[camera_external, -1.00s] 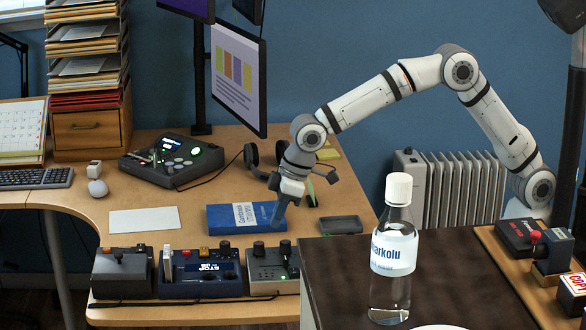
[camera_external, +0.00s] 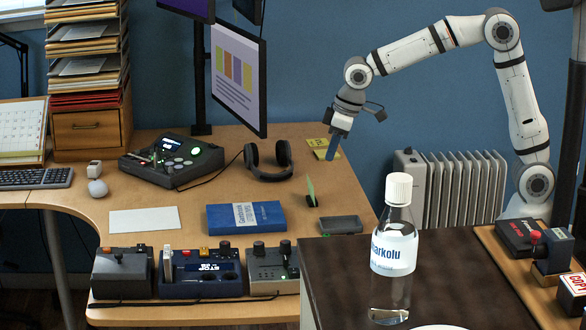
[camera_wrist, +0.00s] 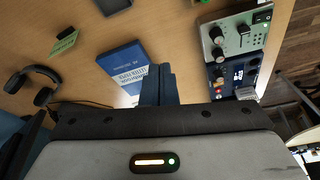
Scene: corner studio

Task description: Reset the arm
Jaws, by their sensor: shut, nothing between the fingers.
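My gripper (camera_external: 334,146) is shut and empty, pointing down above the right rear part of the wooden desk in the external view. My arm is raised, with its elbow high at the upper right. In the wrist view my gripper's dark blue fingers (camera_wrist: 159,84) are together, with nothing between them.
Headphones (camera_external: 268,162), a small dark tray (camera_external: 341,225) and several control boxes (camera_external: 201,273) are on the desk. A bottle (camera_external: 393,255) stands on the dark counter in front. A monitor (camera_external: 237,80) rises left of my gripper. A radiator (camera_external: 450,187) stands behind.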

